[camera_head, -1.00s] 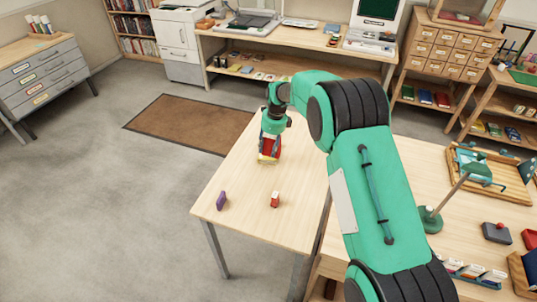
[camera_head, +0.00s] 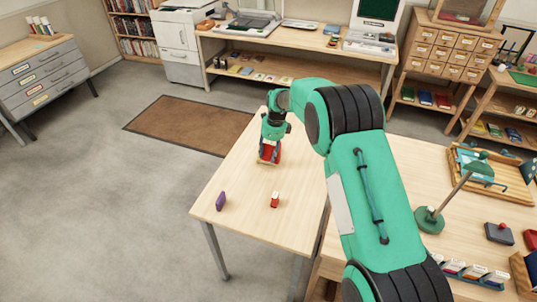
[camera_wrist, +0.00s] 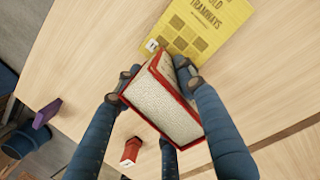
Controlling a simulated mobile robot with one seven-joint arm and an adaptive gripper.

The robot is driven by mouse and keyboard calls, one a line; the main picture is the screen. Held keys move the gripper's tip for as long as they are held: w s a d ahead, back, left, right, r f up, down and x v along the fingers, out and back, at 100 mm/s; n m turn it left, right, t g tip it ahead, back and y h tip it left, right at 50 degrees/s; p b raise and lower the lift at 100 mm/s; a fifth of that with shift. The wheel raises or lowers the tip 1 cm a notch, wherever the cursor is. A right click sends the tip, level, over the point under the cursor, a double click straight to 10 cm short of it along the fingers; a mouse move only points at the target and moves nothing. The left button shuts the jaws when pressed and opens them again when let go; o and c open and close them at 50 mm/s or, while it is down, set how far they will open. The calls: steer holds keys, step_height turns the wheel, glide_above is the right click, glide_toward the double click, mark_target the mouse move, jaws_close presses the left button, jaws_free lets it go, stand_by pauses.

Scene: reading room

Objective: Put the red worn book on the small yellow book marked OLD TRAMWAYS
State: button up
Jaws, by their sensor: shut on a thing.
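The red worn book (camera_wrist: 165,105) is held in my gripper (camera_wrist: 158,72), its pale page edges toward the wrist camera and its red cover edges showing. Whether the two books touch is not clear. In the head view, the red book (camera_head: 268,153) shows beneath my gripper over the far part of the table, with the yellow book largely hidden there.
On the light wood table (camera_head: 245,185) stand a small purple item (camera_head: 221,201) and a small red and white item (camera_head: 274,200), both nearer the head camera. Bare tabletop lies around them. A desk with a green lamp (camera_head: 430,219) adjoins at right.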

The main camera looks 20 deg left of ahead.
mark_target(273, 144)
steer(key=shift+f, duration=0.1)
steer(key=o, duration=1.3)
steer(key=r+p, duration=0.1)
steer(key=r, duration=0.3)
steer(key=d+r, duration=0.1)
steer(key=r, duration=0.3)
steer(key=r+p, duration=0.1)
steer(key=r, duration=0.3)
steer(key=shift+d+p, duration=0.35)
steer(key=shift+d, duration=0.05)
steer(key=shift+r, duration=0.1)
